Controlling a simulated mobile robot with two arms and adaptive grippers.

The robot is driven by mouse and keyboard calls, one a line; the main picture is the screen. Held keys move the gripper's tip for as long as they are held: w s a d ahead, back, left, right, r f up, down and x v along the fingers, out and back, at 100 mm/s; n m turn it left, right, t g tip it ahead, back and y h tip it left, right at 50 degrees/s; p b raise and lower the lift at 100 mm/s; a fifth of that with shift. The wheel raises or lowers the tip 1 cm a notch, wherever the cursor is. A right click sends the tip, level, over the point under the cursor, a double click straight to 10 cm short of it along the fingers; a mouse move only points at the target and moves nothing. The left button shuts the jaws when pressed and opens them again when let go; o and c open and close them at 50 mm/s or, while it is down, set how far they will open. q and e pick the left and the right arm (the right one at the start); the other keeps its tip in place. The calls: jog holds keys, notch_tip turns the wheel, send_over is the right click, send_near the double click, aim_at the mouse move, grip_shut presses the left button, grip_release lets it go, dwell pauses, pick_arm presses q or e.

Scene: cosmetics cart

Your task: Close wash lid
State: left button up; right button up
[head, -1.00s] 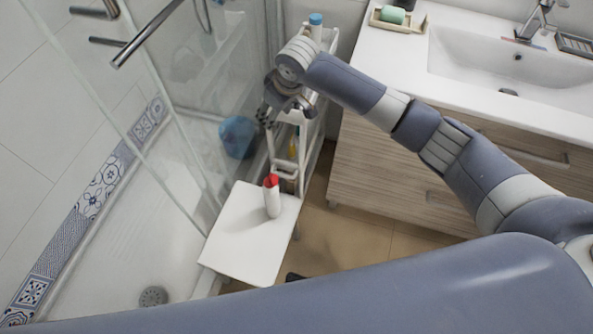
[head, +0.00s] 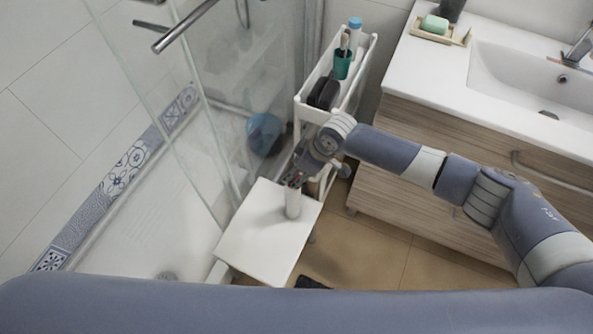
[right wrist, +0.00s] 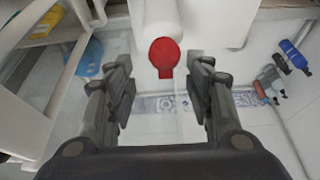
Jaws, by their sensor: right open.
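The wash bottle (head: 293,204) is white and stands upright on a white stool (head: 262,247). Its red lid (right wrist: 164,54) shows clearly in the right wrist view, with a small red tab sticking out on the near side; in the head view it is mostly hidden by my gripper. My right gripper (head: 294,180) is just above the bottle's top. In the right wrist view my right gripper (right wrist: 161,68) is open, its fingers on either side of the lid with gaps on both sides. My left gripper is not in view.
A white cart (head: 307,112) with a teal cup (head: 342,66) and dark items stands behind my right forearm. The sink cabinet (head: 440,130) is to the right. A glass shower screen (head: 185,110) is left of the stool. A blue bucket (head: 263,134) is behind the glass.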

jog(key=shift+a+f, duration=0.15)
jog(key=shift+f, duration=0.25)
jog(key=shift+s+a, duration=0.1)
jog(key=shift+s, duration=0.25)
jog(key=c, duration=1)
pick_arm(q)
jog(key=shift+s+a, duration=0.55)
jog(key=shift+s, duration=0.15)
pick_arm(e)
jog(key=shift+c, duration=0.2)
jog(key=shift+a, duration=0.15)
